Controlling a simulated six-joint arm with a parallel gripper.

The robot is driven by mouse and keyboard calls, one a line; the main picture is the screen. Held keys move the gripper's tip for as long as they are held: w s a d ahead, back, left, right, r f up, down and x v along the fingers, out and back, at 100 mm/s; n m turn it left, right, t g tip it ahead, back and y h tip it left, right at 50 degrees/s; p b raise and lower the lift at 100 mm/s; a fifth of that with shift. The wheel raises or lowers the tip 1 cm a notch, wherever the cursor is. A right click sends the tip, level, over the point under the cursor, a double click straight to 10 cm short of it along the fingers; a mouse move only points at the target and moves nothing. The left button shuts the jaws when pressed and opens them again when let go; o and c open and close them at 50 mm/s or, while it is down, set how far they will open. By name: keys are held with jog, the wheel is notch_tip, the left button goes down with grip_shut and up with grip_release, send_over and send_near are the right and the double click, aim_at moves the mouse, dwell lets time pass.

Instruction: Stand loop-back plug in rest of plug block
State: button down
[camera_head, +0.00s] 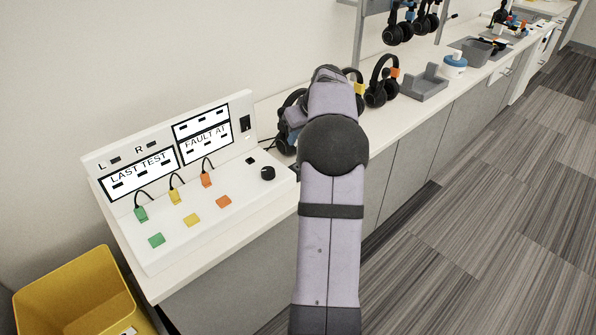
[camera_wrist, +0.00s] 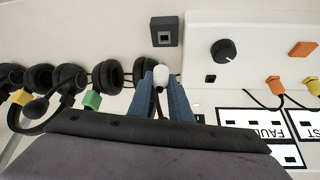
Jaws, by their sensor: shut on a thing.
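In the wrist view, the blue fingers of my gripper (camera_wrist: 162,88) are shut on a small white-ended piece, which looks like the loop-back plug (camera_wrist: 161,75). Its lower part is hidden between the fingers. A dark grey block with a square opening, which looks like the plug block (camera_wrist: 154,42), lies just beyond the fingertips in the picture, with a gap between it and the plug. The opening looks empty.
A white test console (camera_head: 206,224) with displays, knob, coloured plugs and buttons stands beside the arm. Headsets (camera_head: 382,82) stand on the bench behind the arm, also close by in the wrist view (camera_wrist: 68,80). A grey holder (camera_head: 424,86) and a tub (camera_head: 454,66) are farther along.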

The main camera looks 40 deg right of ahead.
jog(key=shift+f, duration=0.1)
jog(key=shift+f+b, duration=2.05)
jog(key=shift+f, duration=0.65)
jog(key=shift+f+b, duration=0.55)
jog(key=shift+f, duration=0.5)
dwell(0.5)
jog(key=c, duration=1.5)
grip_release()
jog(key=shift+c, duration=0.2)
jog(key=shift+r, duration=0.1)
jog(key=v, duration=0.7)
